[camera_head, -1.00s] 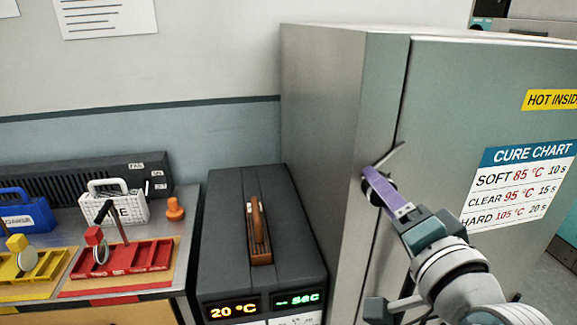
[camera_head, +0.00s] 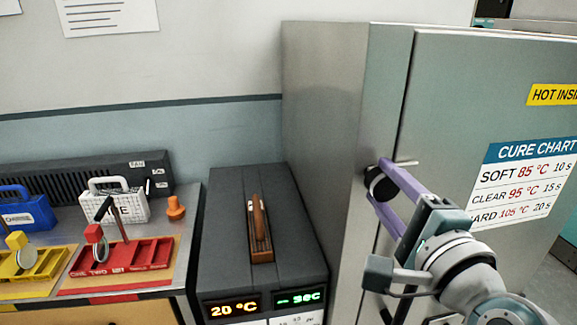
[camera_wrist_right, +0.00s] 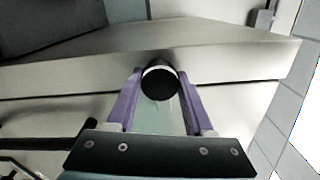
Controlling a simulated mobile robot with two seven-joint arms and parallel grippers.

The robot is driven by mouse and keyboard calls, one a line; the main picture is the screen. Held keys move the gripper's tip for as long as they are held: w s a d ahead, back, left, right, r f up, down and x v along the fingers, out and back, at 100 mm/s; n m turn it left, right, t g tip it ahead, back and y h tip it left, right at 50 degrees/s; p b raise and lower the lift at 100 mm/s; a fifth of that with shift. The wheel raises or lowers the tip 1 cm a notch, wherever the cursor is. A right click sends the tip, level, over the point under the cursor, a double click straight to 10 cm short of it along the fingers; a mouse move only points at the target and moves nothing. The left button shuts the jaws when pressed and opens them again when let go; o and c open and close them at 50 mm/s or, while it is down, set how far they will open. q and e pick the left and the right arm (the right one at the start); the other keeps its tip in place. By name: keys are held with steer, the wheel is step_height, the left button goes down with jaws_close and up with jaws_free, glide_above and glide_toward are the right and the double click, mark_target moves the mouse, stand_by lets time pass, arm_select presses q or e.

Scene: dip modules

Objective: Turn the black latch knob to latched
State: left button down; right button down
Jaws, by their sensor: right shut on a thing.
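The black latch knob (camera_head: 380,186) sits at the door seam of the tall grey cabinet (camera_head: 345,100). A thin metal latch bar (camera_head: 406,162) sticks out behind it to the right and is about level. My right gripper (camera_head: 381,180) has its purple fingers on either side of the knob and is shut on it. In the right wrist view, the round knob (camera_wrist_right: 160,82) is between the two fingertips (camera_wrist_right: 162,88). The fingers hide part of the bar. My left gripper is not in view.
The cabinet door carries a cure chart (camera_head: 525,180) and a yellow hot sign (camera_head: 553,95). A dark heater box (camera_head: 228,220) with a brown handle and displays stands left of the cabinet. Red (camera_head: 120,262) and yellow trays are on the bench at far left.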

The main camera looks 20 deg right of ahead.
stand_by(0.5)
steer(key=shift+c, duration=1.5)
jaws_free()
steer(key=b+v, duration=0.2)
steer(key=v, duration=0.8)
steer(key=shift+w+a, duration=0.1)
steer(key=shift+a, duration=0.05)
